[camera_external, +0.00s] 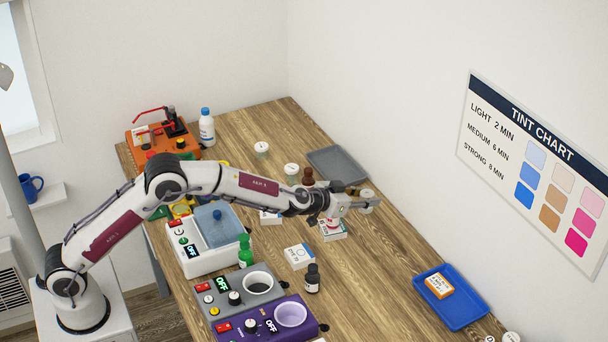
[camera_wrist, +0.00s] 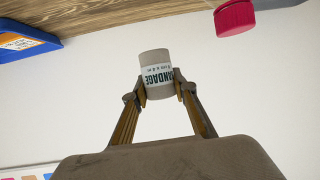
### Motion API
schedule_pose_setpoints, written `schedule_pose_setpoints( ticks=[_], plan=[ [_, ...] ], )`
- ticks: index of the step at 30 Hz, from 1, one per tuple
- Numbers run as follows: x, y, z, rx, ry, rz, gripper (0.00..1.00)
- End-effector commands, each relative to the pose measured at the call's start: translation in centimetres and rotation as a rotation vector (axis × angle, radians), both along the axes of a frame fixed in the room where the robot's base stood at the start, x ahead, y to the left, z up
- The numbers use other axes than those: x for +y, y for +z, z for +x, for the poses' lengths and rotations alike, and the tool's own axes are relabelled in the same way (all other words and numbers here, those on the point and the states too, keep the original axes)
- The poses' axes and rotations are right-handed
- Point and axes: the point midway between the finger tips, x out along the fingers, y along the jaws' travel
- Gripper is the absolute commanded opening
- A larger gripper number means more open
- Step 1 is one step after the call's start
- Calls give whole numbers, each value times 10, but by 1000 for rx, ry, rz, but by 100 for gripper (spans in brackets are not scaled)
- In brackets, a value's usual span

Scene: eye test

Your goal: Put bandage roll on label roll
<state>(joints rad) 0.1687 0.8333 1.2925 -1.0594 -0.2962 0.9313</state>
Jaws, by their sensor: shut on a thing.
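My gripper (camera_external: 366,201) is shut on the bandage roll (camera_wrist: 156,76) and holds it above the table's right side. In the wrist view the bandage roll is an off-white cylinder with a dark-lettered label, gripped between my fingertips (camera_wrist: 158,88). It shows small and partly hidden by the fingers in the external view (camera_external: 367,194). I cannot pick out the label roll for certain. Two whitish round things, one of them at the bottom right edge (camera_external: 511,337), are cut off by the frame.
A blue tray (camera_external: 464,317) with an orange box (camera_external: 439,286) is front right. A grey tray (camera_external: 335,167) lies behind the gripper. A small white box (camera_external: 332,231) is below my wrist. A dark bottle (camera_external: 312,278) stands nearer. The table between it and the blue tray is clear.

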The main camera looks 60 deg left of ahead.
Motion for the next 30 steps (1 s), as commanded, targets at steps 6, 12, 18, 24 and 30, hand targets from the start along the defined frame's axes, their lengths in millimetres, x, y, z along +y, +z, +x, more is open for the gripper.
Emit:
schedule_pose_setpoints(
  ticks=[6, 12, 18, 24, 30],
  plan=[
    [76, 15, -4, -1, 91, -1, 12],
    [143, 25, -16, 0, 181, 0, 12],
    [208, 32, -35, 0, 277, 0, 12],
    [270, 37, -61, 1, 378, 0, 12],
    [330, 41, -94, 1, 484, 0, 12]
  ],
)
